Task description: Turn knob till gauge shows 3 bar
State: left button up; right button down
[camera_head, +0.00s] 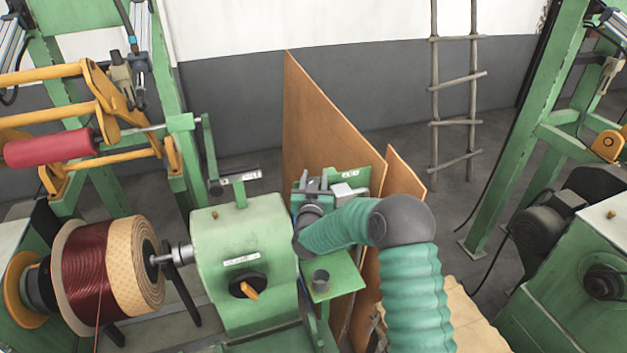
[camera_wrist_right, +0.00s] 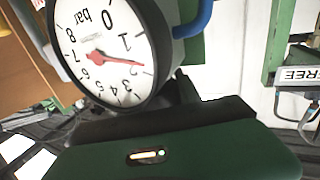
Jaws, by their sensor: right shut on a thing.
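The round white gauge (camera_wrist_right: 100,50), marked bar, fills the upper left of the right wrist view and appears rotated. Its red needle (camera_wrist_right: 120,60) points close to the 2, slightly on the side of the 1. My right gripper (camera_head: 313,187) is at the small green stand behind the machine head, with its arm reaching in from the lower right. In the right wrist view its dark body lies just below the gauge. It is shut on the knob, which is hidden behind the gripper. My left gripper is not in view.
A green machine head (camera_head: 240,260) stands left of my right arm, with a wound coil (camera_head: 95,275) beyond it. Brown boards (camera_head: 330,120) stand close behind the gripper. A blue hose (camera_wrist_right: 195,22) runs beside the gauge. A ladder (camera_head: 455,90) leans at the back wall.

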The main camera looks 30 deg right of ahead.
jog(key=m+g+h, duration=0.1)
jog(key=m+g+h+b, duration=0.1)
jog(key=m+g+h, duration=0.1)
jog(key=shift+s+d+f+b, duration=0.15)
jog(key=shift+s+b, duration=0.1)
jog(key=shift+b, duration=0.1)
jog(key=m+g+h, duration=0.1)
jog(key=g, duration=0.1)
jog(key=s+m+g+h+b, duration=0.1)
jog(key=m+g, duration=0.1)
jog(key=g, duration=0.1)
jog(key=m+g+h, duration=0.1)
jog(key=m+g, duration=0.1)
jog(key=shift+s+d+h+b, duration=0.15)
jog(key=shift+d+h+b, duration=0.2)
jog(key=shift+h, duration=0.05)
jog(key=shift+s+m+g+b, duration=0.2)
jog(key=shift+m+g, duration=0.25)
jog(key=shift+g, duration=0.35)
jog(key=shift+s+m+g+b, duration=0.15)
jog(key=shift+m+g, duration=0.3)
jog(key=shift+g, duration=0.35)
jog(key=shift+d+r, duration=0.1)
jog(key=shift+r, duration=0.1)
jog(key=c, duration=0.9)
grip_release()
jog(key=shift+w, duration=0.1)
jog(key=shift+o, duration=0.2)
jog(key=shift+g, duration=0.3)
jog(key=shift+a, duration=0.3)
